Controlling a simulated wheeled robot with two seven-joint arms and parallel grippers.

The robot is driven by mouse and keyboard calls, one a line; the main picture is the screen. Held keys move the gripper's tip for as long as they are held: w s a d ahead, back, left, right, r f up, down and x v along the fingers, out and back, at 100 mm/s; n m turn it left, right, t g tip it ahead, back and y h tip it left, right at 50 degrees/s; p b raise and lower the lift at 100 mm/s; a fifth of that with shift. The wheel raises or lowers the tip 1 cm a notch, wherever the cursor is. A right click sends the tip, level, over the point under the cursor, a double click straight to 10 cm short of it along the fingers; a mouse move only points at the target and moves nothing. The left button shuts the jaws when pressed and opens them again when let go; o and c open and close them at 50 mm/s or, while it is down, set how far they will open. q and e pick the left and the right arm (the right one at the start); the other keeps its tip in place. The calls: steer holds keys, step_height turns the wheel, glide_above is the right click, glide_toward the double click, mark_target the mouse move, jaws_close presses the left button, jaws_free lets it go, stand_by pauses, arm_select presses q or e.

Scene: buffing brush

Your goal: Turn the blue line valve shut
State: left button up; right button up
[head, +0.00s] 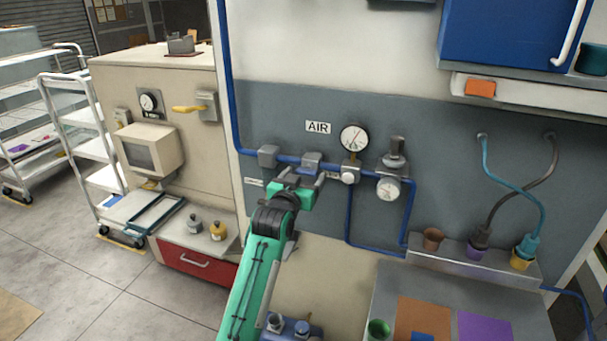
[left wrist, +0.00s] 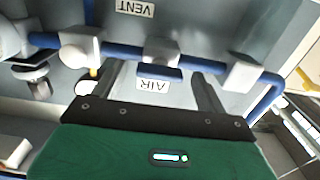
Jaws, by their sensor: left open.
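The blue air line (head: 288,158) runs along the grey wall panel under the AIR label (head: 318,127). A grey valve block with a small blue handle (head: 312,158) sits on it. In the left wrist view the valve block (left wrist: 161,54) is ahead of my fingers, with its blue handle (left wrist: 173,72) between their lines. My left gripper (head: 303,175) is open and empty, just in front of the valve. Its fingers show in the left wrist view (left wrist: 158,88) on either side of the AIR label. Whether they touch the handle cannot be told. My right gripper is not in view.
A pressure gauge (head: 354,138) and a regulator with a second gauge (head: 388,188) sit right of the valve. A grey pipe block (head: 267,156) is to its left. A shelf (head: 470,265) with cups and hoses is lower right. A white cart (head: 95,150) stands left.

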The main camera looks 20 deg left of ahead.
arm_select(q)
steer(key=shift+w, duration=0.1)
steer(key=c, duration=1)
steer(key=shift+m, duration=0.4)
steer(key=m+p, duration=0.1)
steer(key=m, duration=0.2)
steer(key=shift+r+m, duration=0.1)
steer(key=shift+m, duration=0.2)
steer(key=m+p, duration=0.1)
steer(key=m, duration=0.3)
steer(key=shift+m, duration=0.3)
steer(key=m+p, duration=0.2)
steer(key=m, duration=0.3)
steer(key=shift+m+p, duration=0.65)
steer(key=shift+m, duration=1.35)
